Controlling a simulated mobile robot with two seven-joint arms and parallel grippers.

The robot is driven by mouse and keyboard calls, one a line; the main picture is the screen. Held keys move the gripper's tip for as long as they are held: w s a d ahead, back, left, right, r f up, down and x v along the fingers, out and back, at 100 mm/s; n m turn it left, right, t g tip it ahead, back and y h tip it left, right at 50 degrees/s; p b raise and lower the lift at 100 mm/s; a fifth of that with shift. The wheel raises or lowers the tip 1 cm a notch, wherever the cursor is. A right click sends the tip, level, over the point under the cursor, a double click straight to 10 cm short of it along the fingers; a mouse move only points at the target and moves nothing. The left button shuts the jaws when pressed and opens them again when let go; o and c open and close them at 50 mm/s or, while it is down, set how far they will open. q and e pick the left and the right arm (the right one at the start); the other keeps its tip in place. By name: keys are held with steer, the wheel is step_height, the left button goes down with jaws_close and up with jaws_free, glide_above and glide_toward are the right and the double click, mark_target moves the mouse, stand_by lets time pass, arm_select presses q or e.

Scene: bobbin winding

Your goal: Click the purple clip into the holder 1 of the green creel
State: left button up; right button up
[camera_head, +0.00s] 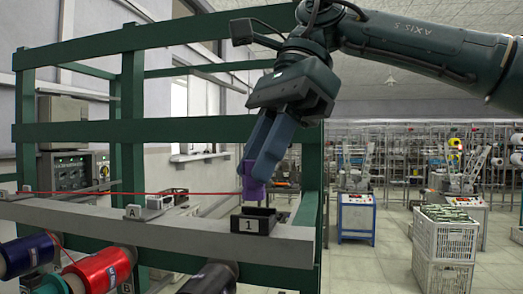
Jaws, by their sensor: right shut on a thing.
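The purple clip (253,183) is held between the blue fingers of my right gripper (262,160), which points down and is shut on it. The clip is above and slightly left of the black holder marked 1 (254,222), apart from it as far as I can tell. Holder 1 sits near the right end of the grey rail of the green creel (150,130). A red thread (150,193) runs along the rail from the left to the clip. My left gripper is not in view.
A small holder marked A (133,212) sits on the rail (190,234) to the left. Several bobbins, one red (100,270), hang below the rail. A green creel post stands just right of holder 1. White crates (443,250) and machines stand behind at right.

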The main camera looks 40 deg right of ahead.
steer(key=shift+f+b, duration=0.7)
steer(key=shift+f, duration=0.55)
steer(key=o, duration=1)
